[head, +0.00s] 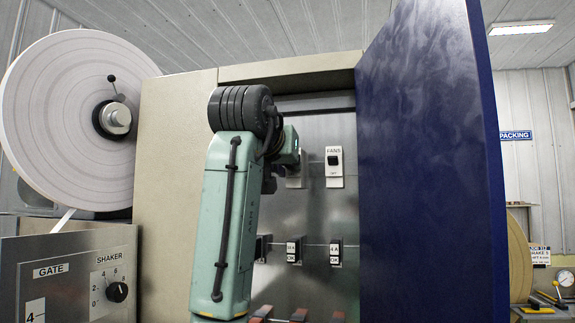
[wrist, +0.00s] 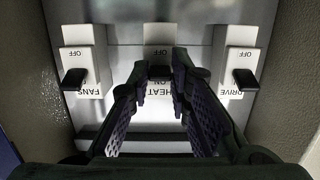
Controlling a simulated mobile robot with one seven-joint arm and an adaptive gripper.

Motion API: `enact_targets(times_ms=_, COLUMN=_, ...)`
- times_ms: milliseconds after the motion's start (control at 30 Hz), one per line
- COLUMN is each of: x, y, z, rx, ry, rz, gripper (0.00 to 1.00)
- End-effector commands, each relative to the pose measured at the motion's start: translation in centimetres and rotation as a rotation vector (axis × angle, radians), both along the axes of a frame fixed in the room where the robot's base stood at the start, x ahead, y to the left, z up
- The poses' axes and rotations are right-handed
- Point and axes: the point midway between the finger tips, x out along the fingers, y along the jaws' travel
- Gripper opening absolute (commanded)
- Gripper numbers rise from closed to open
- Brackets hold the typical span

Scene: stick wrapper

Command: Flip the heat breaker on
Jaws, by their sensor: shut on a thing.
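The heat breaker (wrist: 158,35) is a white plate with an upside-down HEAT label, in the middle of the wrist view. Its dark lever (wrist: 160,72) sits between my fingertips, near the HEAT lettering and at about the same height as the neighbouring levers. My gripper (wrist: 161,71) is shut on this lever, one finger on each side. The fingers cover parts of the plate and its label.
The FANS breaker (wrist: 76,77) is on the left and the DRIVE breaker (wrist: 243,75) on the right in the wrist view, both close to my fingers. The blue cabinet door (head: 430,160) stands open. Fuse blocks (head: 336,252) sit lower on the panel.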

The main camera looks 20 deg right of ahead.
Motion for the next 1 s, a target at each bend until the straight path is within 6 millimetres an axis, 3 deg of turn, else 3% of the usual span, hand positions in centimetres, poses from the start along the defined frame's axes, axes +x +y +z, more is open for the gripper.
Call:
enact_targets(times_ms=67, x=0.0, y=0.0, z=0.2, rx=-0.003, ry=-0.005, rz=0.001, gripper=0.00)
enact_targets(times_ms=100, x=0.0, y=0.0, z=0.2, rx=-0.003, ry=-0.005, rz=0.001, gripper=0.19)
enact_targets(times_ms=400, x=0.0, y=0.0, z=0.1, rx=-0.002, ry=-0.003, rz=0.000, gripper=0.38)
enact_targets(times_ms=767, x=-0.4, y=0.3, z=0.2, rx=-0.002, ry=-0.005, rz=0.000, gripper=0.38)
enact_targets(times_ms=1000, x=-3.9, y=2.6, z=1.0, rx=-0.003, ry=-0.008, rz=0.000, gripper=0.38)
